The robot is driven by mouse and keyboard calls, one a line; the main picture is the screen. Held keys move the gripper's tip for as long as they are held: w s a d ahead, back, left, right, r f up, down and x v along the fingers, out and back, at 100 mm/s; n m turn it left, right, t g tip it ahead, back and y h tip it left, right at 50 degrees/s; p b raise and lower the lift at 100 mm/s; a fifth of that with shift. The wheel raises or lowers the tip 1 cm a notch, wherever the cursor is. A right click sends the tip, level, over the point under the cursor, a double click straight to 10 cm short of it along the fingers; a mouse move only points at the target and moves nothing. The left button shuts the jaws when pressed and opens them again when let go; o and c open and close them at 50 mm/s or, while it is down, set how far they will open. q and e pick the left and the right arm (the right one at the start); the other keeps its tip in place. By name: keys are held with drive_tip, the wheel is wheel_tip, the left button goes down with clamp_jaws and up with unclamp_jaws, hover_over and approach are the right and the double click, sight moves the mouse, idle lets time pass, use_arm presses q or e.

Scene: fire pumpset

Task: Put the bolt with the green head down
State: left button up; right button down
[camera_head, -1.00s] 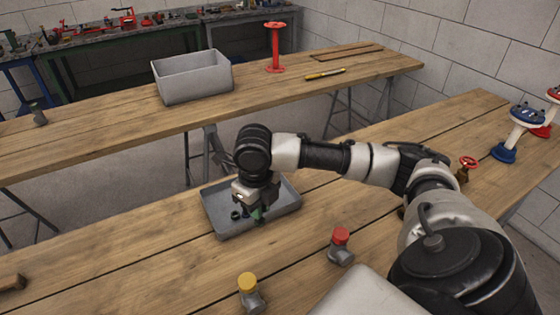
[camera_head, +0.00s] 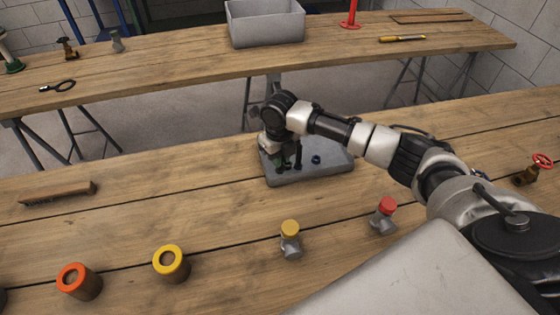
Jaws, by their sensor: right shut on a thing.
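My right gripper (camera_head: 286,163) is at the left part of the shallow grey tray (camera_head: 318,175), low over its floor. It is shut on the bolt with the green head (camera_head: 282,166); only a little green shows between and below the fingers. I cannot tell whether the bolt touches the tray floor. A dark blue ring-like piece (camera_head: 316,160) lies in the tray to the right of the gripper. My left gripper is not in view.
A yellow-capped fitting (camera_head: 290,240) and a red-capped fitting (camera_head: 383,216) stand in front of the tray. Orange (camera_head: 78,281) and yellow-topped (camera_head: 171,264) cylinders stand at front left. A grey bin (camera_head: 265,25) is on the back table. The bench left of the tray is mostly clear.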

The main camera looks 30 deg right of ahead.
wheel_tip(320, 180, down, 2)
drive_tip(key=shift+f, duration=0.1)
drive_tip(key=shift+f, duration=0.2)
drive_tip(key=c, duration=1.1)
unclamp_jaws()
drive_tip(key=shift+r, duration=0.25)
wheel_tip(320, 180, up, 12)
drive_tip(key=shift+f+b, duration=0.1)
drive_tip(key=shift+b, duration=0.5)
